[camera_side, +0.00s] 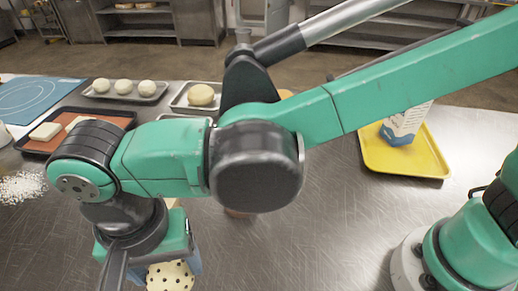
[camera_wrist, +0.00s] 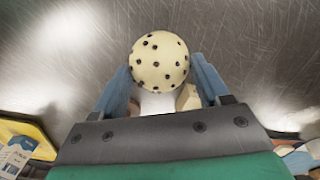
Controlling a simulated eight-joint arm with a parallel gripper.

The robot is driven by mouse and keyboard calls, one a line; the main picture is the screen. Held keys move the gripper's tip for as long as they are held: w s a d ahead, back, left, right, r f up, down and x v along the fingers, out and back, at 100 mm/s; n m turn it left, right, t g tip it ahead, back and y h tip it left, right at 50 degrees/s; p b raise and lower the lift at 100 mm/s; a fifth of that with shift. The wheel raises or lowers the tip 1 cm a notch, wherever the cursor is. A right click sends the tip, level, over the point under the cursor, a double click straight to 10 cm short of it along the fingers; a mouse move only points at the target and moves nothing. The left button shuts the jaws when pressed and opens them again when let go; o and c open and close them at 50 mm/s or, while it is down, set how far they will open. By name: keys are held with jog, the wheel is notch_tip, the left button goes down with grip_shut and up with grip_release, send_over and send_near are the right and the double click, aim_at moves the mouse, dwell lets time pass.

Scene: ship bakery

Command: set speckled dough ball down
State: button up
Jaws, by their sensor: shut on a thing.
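The speckled dough ball (camera_wrist: 160,58) is pale cream with dark dots. My gripper (camera_wrist: 161,72) is shut on it, with a blue finger on each side. In the side view the ball (camera_side: 170,277) shows at the bottom edge, partly cut off, below my gripper (camera_side: 174,264). The ball is over the bare steel table (camera_side: 300,245); I cannot tell whether it touches the surface.
A yellow tray (camera_side: 436,166) with a carton (camera_side: 404,124) stands at right. At the back left are a tray with three plain dough balls (camera_side: 123,87), a tray with one larger dough (camera_side: 200,95), a reddish-brown tray (camera_side: 37,146) and a blue mat (camera_side: 35,98). White grains (camera_side: 20,187) lie at left.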

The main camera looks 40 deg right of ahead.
aim_at(182, 289)
notch_tip(182, 289, down, 8)
jog(key=shift+r, duration=0.1)
dwell(0.4)
jog(key=o, duration=1.3)
jog(key=shift+f, duration=0.2)
